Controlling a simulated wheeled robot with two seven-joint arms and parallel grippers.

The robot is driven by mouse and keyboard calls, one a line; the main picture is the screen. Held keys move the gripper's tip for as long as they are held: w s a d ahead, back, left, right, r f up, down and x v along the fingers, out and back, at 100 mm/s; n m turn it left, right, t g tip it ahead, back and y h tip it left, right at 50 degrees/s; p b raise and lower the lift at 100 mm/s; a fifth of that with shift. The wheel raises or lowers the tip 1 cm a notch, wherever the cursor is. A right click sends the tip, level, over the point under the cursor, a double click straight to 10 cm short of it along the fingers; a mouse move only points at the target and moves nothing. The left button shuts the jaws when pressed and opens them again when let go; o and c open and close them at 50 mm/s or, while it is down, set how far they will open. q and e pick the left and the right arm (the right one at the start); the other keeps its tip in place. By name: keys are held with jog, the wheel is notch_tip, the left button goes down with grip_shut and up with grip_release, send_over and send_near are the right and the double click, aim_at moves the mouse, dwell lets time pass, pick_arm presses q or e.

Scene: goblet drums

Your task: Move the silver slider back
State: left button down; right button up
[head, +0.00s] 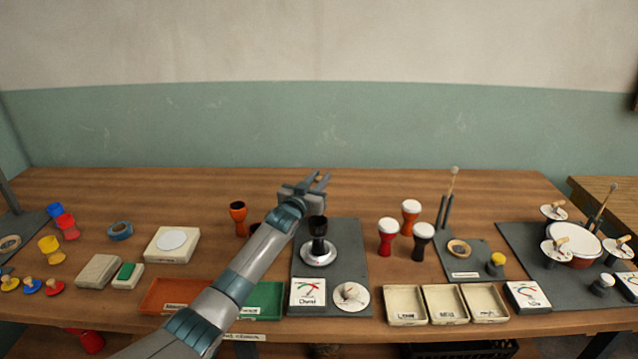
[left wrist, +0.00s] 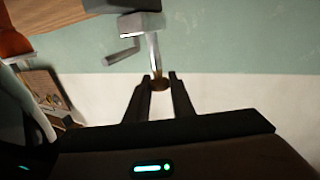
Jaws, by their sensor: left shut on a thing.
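My left gripper (head: 317,180) reaches over the middle of the table, at the back of the grey board. In the left wrist view its two fingertips (left wrist: 160,80) are shut on the brownish end of a slim silver piece (left wrist: 153,50), which looks like the silver slider. That piece runs up to a grey block (left wrist: 142,25) with a small side handle. In the head view my gripper and arm hide most of the slider, so its exact position along its travel cannot be told. My right gripper is not in view.
On the grey board (head: 345,260) a black goblet shell (head: 318,232) stands on a silver disc, with a dial card and a knob in front. An orange drum (head: 238,218) stands left of my arm. Several white-topped drums stand right of the board. Table behind is clear.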

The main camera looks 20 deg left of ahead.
pick_arm(q)
jog(key=shift+a+r, duration=0.1)
jog(key=shift+r, duration=0.05)
jog(key=c, duration=1.8)
grip_release()
jog(key=shift+o, duration=1.1)
jog(key=shift+w+f, duration=0.2)
jog(key=shift+w, duration=0.05)
jog(key=shift+s, duration=0.25)
